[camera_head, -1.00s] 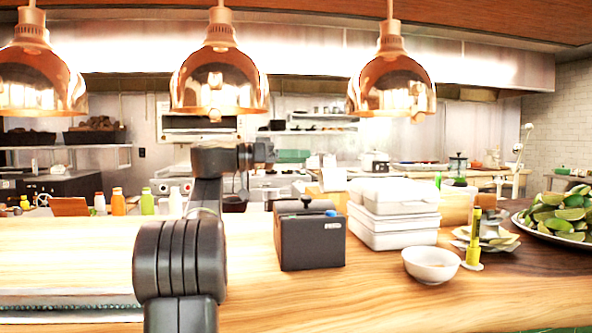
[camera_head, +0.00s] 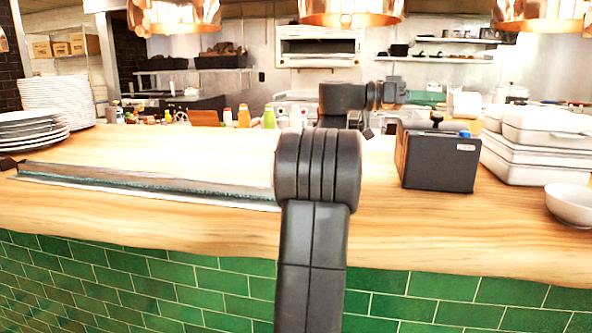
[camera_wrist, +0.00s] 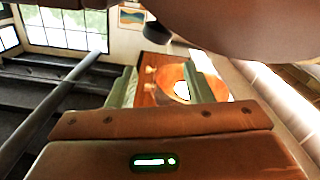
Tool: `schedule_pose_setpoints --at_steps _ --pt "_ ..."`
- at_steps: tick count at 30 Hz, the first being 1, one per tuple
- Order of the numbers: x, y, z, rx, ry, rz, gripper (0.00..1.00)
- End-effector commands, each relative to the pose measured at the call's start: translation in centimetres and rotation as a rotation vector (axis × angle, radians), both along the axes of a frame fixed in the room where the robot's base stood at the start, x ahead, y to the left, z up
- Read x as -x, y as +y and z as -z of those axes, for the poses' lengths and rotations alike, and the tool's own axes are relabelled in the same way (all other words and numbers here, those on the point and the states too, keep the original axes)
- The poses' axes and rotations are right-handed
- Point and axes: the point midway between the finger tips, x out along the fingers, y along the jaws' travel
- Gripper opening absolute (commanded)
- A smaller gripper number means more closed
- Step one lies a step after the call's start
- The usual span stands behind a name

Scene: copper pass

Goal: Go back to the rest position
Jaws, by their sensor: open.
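My gripper (camera_wrist: 160,78) shows in the wrist view as two greenish fingers standing apart above a brown body with a small lit green display. Nothing is held between the fingers. Beyond them is an orange-brown surface with a bright round opening, whose identity I cannot tell. In the head view my dark arm rises in front of the wooden counter (camera_head: 410,225) and bends away over it; the fingers cannot be made out there.
A black box (camera_head: 437,157) and stacked white containers (camera_head: 535,150) stand right of my arm, with a white bowl (camera_head: 572,204) nearer. Plate stacks (camera_head: 57,103) stand at the left. A metal-edged strip (camera_head: 140,187) lies on the counter. Copper lamps (camera_head: 352,10) hang above.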

Motion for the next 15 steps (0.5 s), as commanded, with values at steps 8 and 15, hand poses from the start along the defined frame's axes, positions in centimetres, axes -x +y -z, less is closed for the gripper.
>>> schedule_pose_setpoints --at_steps 8,15 --pt "0.1 0.0 2.3 0.000 -0.002 0.000 0.46" --pt "0.1 0.0 2.3 0.000 -0.001 0.000 0.46"
